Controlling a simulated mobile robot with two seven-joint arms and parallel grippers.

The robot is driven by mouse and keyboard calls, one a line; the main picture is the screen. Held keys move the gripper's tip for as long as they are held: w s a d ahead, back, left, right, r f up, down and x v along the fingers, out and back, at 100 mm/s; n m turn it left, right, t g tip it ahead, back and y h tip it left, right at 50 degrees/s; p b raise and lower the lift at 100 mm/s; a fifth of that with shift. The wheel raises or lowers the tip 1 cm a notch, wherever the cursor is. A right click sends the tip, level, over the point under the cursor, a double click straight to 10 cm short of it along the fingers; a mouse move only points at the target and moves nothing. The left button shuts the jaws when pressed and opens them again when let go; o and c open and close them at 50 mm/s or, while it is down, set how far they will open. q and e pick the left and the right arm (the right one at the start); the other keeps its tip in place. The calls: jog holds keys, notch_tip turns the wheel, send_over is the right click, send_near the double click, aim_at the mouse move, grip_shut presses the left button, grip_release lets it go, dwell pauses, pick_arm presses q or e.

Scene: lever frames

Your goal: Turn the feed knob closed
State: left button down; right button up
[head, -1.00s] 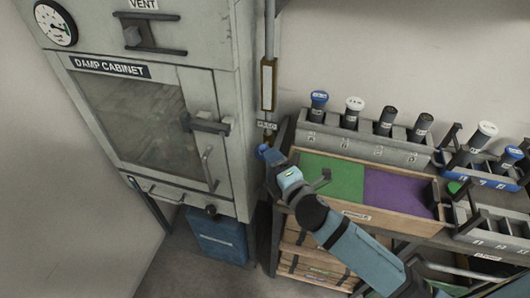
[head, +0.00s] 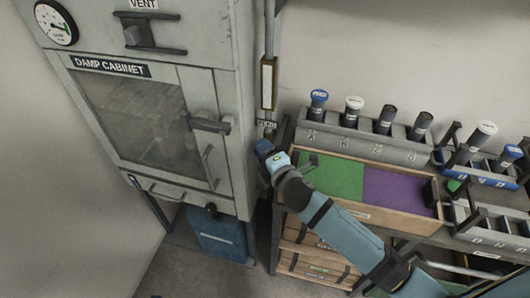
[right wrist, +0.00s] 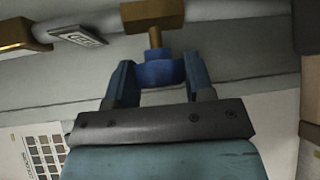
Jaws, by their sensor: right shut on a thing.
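The feed knob (right wrist: 160,73) is a blue round knob on a brass valve stem, best seen in the right wrist view. The brass valve body (right wrist: 152,14) sits on the grey pipe, with a small white tag (right wrist: 77,36) beside it. In the head view the tag (head: 267,125) hangs on the vertical pipe right of the cabinet. My right gripper (head: 264,148) is at the valve just below the tag and mostly hides the knob there. In the wrist view its two blue fingers (right wrist: 160,80) are shut on the knob from both sides. My left gripper is not in view.
The grey damp cabinet (head: 225,85) stands close left of the pipe, its door handle (head: 210,124) sticking out. A wooden tray (head: 370,216) with green and purple sections lies right of my gripper. Racks of capped tubes (head: 365,143) stand behind it. A blue container (head: 220,236) is below the cabinet.

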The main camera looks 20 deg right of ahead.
jog(key=shift+f, duration=0.15)
jog(key=m+t+b, duration=0.1)
jog(key=b, duration=0.3)
jog(key=m+t+b, duration=0.1)
jog(key=b, duration=0.3)
jog(key=shift+f, duration=0.4)
jog(key=shift+m+t+b, duration=0.4)
jog(key=shift+t+b, duration=0.1)
jog(key=shift+b, duration=0.15)
jog(key=shift+r+m+b, duration=0.2)
jog(key=shift+m+b, duration=0.2)
jog(key=shift+b, duration=0.3)
jog(key=shift+r+t, duration=0.2)
jog(key=shift+t, duration=0.1)
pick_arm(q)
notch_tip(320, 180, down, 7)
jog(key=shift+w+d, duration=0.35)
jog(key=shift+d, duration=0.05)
pick_arm(e)
jog(key=o, duration=0.9)
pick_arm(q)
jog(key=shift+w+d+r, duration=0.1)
